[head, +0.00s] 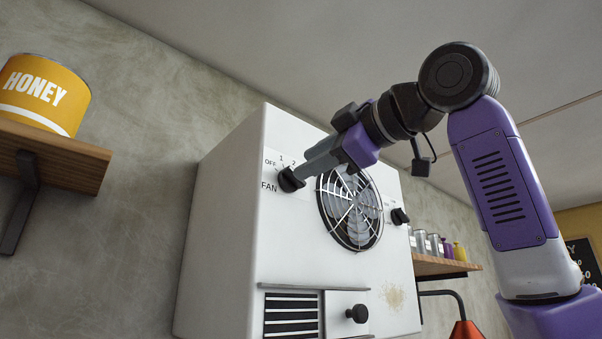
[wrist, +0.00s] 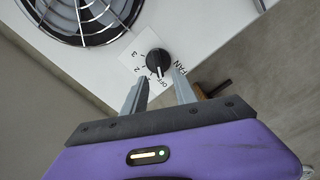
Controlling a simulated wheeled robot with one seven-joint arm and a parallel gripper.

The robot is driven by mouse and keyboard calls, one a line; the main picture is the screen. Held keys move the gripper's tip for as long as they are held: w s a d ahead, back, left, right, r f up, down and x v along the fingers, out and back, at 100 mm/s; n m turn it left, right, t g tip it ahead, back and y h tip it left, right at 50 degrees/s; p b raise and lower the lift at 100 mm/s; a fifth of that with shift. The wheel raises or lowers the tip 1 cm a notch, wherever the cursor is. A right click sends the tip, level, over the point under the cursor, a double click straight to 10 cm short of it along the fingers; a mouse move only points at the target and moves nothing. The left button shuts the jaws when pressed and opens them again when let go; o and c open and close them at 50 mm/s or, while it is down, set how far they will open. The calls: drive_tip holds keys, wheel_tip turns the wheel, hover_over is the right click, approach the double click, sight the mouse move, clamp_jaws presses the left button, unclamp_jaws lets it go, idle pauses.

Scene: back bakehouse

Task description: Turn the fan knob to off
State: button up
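The fan knob (head: 290,180) is black and round, on the upper left of the white oven front, above the word FAN. OFF, 1 and 2 show around it in the head view. In the wrist view the knob (wrist: 158,62) lies just beyond and between my fingertips. A pale mark on its lower edge faces roughly the 1 and OFF side; its exact setting is too small to tell. My gripper (wrist: 159,76) is open, with a finger towards each side of the knob. In the head view my gripper (head: 303,172) reaches it from the upper right; contact cannot be told.
A round fan grille (head: 350,208) is right of the knob. A second black knob (head: 399,216) and a lower one (head: 357,314) sit on the oven (head: 235,215). A shelf (head: 55,152) with a honey tin (head: 45,95) is at left. Another shelf (head: 440,266) is behind at right.

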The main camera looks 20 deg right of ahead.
drive_tip(key=b+v, duration=0.1)
drive_tip(key=v, duration=0.3)
idle(0.6)
